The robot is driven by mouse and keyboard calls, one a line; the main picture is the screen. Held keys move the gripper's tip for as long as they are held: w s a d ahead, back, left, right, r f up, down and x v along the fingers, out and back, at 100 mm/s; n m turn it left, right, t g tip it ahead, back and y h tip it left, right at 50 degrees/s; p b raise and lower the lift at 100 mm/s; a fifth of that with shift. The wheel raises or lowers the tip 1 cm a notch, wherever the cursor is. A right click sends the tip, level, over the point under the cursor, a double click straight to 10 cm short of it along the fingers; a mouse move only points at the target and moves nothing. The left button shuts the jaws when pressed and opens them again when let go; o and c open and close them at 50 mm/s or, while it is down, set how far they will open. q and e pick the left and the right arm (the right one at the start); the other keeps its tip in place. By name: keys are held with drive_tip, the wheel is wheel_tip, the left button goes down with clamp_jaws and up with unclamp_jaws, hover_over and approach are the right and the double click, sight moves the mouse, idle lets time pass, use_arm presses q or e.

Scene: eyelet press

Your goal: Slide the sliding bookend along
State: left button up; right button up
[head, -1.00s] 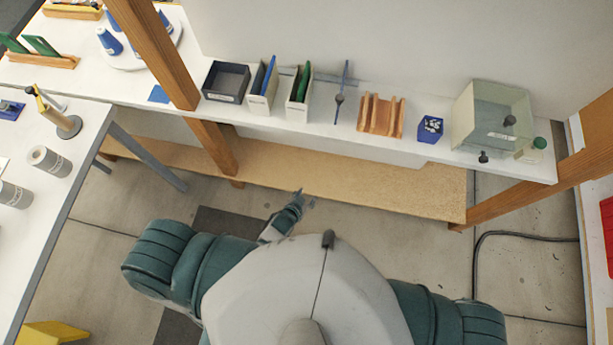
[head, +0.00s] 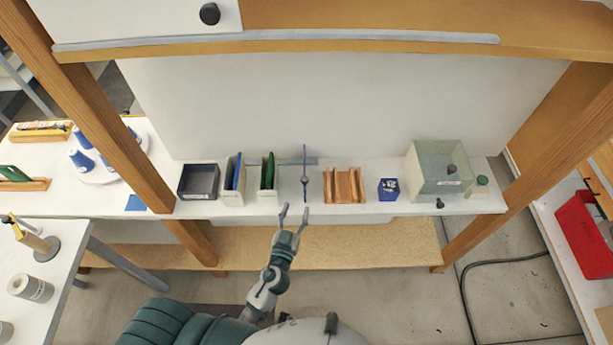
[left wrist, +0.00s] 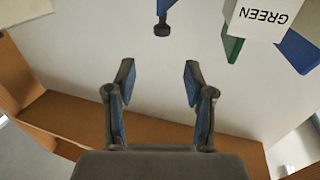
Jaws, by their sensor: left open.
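The sliding bookend (head: 305,180) is a thin blue upright plate with a dark knob, standing on the white shelf between the file holders and a wooden rack. In the left wrist view its blue end and dark knob (left wrist: 162,29) show at the top centre. My left gripper (head: 294,212) is open and empty, just in front of the shelf edge and slightly left of the bookend. In the left wrist view its spread fingers (left wrist: 158,78) are apart from the knob, which lies beyond them. My right gripper is not in view.
Left of the bookend stand two white holders (head: 233,198) with blue and green boards, and a dark tray (head: 198,180). Right of it are the wooden rack (head: 345,185), a blue box (head: 388,190) and a clear bin (head: 437,170). Wooden posts flank the shelf.

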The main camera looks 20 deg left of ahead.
sight(304, 182)
use_arm(q)
drive_tip(key=w+p, duration=0.1)
drive_tip(key=w, duration=0.3)
drive_tip(key=w+p, duration=0.1)
drive_tip(key=w, duration=0.3)
drive_tip(key=w+a, duration=0.1)
drive_tip(key=w, duration=0.3)
drive_tip(key=shift+w+f+p, duration=0.1)
drive_tip(key=shift+w+p, duration=0.1)
drive_tip(key=shift+p, duration=0.2)
drive_tip(key=shift+w+d, duration=0.1)
drive_tip(key=shift+d, duration=0.05)
drive_tip(key=shift+d, duration=0.15)
